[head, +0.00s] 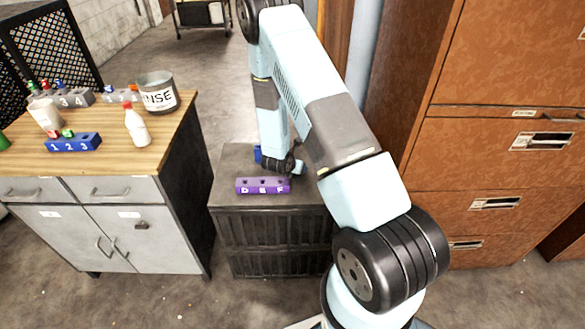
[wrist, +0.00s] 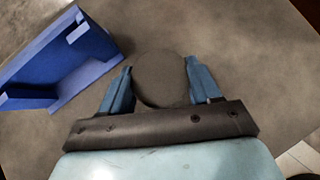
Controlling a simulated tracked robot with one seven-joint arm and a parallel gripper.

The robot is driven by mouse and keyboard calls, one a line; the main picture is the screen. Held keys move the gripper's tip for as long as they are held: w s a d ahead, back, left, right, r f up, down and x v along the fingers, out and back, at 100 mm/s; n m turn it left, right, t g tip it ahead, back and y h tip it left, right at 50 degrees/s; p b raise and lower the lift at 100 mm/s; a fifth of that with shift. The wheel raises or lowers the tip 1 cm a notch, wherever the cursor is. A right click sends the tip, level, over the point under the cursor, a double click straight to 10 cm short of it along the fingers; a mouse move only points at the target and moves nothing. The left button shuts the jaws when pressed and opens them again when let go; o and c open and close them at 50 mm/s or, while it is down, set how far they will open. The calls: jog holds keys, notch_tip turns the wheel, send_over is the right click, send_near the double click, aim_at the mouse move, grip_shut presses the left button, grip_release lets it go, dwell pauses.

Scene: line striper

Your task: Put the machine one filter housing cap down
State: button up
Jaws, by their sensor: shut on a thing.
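My gripper (wrist: 158,82) is shut on a round, dark grey cap (wrist: 160,75), which sits between its two blue fingers in the wrist view. The cap's colour is close to that of the grey top below it, and I cannot tell whether it touches that top. In the head view my gripper (head: 296,168) is low over the top of a dark crate-like stand (head: 228,190), behind a purple block marked D E F (head: 263,186). The cap cannot be made out in the head view.
A blue angled holder (wrist: 65,60) lies left of my gripper; it also shows in the head view (head: 258,154). A wooden-topped cabinet (head: 100,160) at left bears a RINSE can (head: 158,94), a white bottle (head: 137,127) and a blue 1 2 3 block (head: 73,144). Brown drawers (head: 490,165) stand right.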

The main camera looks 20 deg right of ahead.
jog(key=shift+d+f, duration=0.1)
jog(key=shift+f, duration=0.1)
jog(key=o, duration=1.1)
jog(key=shift+o, duration=0.2)
